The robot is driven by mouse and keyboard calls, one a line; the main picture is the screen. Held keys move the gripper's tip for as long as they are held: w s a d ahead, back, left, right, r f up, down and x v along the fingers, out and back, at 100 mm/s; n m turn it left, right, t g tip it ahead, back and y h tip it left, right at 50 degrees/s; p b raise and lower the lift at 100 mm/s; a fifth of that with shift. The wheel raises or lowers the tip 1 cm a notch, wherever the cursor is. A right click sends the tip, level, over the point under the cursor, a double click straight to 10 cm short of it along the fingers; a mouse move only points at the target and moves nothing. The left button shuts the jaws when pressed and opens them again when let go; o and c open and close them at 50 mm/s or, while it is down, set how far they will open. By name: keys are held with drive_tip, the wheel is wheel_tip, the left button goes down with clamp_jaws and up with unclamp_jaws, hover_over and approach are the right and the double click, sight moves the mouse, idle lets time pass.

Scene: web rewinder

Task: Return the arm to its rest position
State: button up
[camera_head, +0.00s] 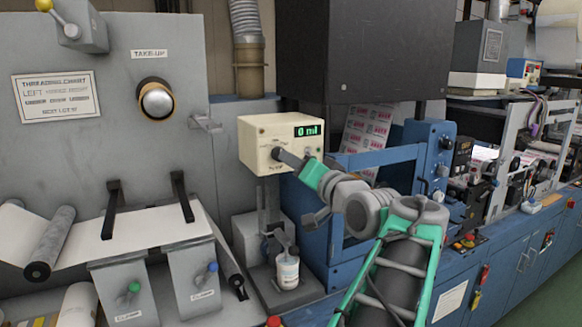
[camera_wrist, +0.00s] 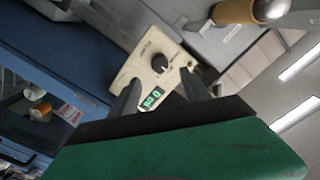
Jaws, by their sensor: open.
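My arm (camera_head: 410,210) reaches from the lower right toward the cream dispenser box (camera_head: 262,140) in the head view. My gripper (camera_head: 293,157) is in front of the box's face. In the wrist view my gripper (camera_wrist: 160,82) is open, with its two dark fingers apart and nothing seen held between them. The box (camera_wrist: 140,68) and its black knob (camera_wrist: 160,65) lie ahead, the knob showing between the fingertips. I cannot tell whether a finger touches the box.
A blue machine frame (camera_head: 400,160) stands close behind and right of my arm. Green floor (camera_head: 555,290) shows at lower right.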

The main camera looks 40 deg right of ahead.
idle(0.3)
drive_tip(key=w+a+f+n+g+y, duration=0.2)
drive_tip(key=w+a+f+n+g, duration=0.1)
drive_tip(key=a+f, duration=0.6)
drive_tip(key=w+a+f+n+g+y, duration=0.2)
drive_tip(key=w+a+f+g, duration=0.1)
drive_tip(key=a+f, duration=0.6)
drive_tip(key=s+a+f+n+g+y, duration=0.1)
drive_tip(key=s+a+f+n+g, duration=0.5)
drive_tip(key=s+a+f, duration=0.9)
drive_tip(key=shift+a+f+g, duration=0.4)
drive_tip(key=shift+f+g, duration=0.55)
drive_tip(key=shift+g, duration=0.05)
